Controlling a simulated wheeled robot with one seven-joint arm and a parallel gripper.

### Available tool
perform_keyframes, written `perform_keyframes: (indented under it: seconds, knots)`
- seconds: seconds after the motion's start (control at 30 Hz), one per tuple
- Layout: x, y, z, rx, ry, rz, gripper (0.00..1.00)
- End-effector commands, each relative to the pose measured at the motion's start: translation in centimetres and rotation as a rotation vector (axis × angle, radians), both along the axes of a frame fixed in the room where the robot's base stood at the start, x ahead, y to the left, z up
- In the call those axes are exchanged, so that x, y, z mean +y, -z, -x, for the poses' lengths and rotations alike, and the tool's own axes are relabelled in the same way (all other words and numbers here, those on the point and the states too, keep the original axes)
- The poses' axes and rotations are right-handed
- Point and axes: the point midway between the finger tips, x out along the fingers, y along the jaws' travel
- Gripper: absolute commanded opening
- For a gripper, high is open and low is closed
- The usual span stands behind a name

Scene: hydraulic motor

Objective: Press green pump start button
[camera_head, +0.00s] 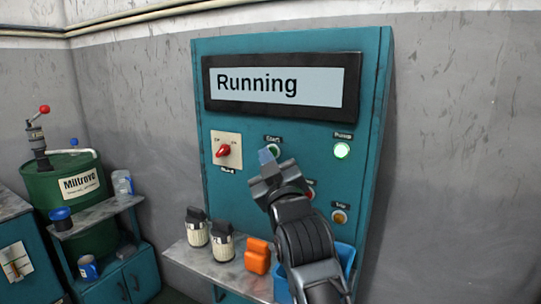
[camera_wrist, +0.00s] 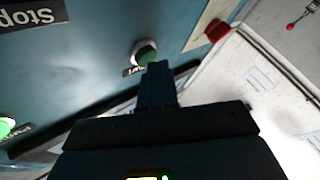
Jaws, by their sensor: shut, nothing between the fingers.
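The green start button (camera_head: 277,149) sits on the teal control cabinet under a dark label, partly hidden behind my gripper (camera_head: 266,155). It also shows in the wrist view as a green button (camera_wrist: 146,55) in a pale ring. My gripper is shut and empty. In the wrist view its fingertips (camera_wrist: 158,68) are right beside the button's edge; I cannot tell whether they touch it. The display (camera_head: 278,85) on the cabinet reads "Running". A round lamp (camera_head: 341,150) labelled like "Pump" glows green.
A red rotary switch (camera_head: 223,151) is left of the button. A red button (camera_head: 310,194), partly hidden by my arm, and a yellow one (camera_head: 339,216) are lower right. Below, a shelf (camera_head: 205,262) holds two jars (camera_head: 222,243), an orange item (camera_head: 258,256) and a blue bin (camera_head: 345,256).

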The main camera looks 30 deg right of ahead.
Motion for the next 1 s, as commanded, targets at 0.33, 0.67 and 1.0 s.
perform_keyframes:
  seconds: [0.33,0.67,1.0]
  knots:
    - [0.9,0.0,0.7,-0.001,0.0,0.0,0.0]
    - [1.7,0.3,1.2,-0.003,-0.003,0.0,0.0]
    - [4.2,0.3,3.0,-0.003,-0.003,0.0,0.0]
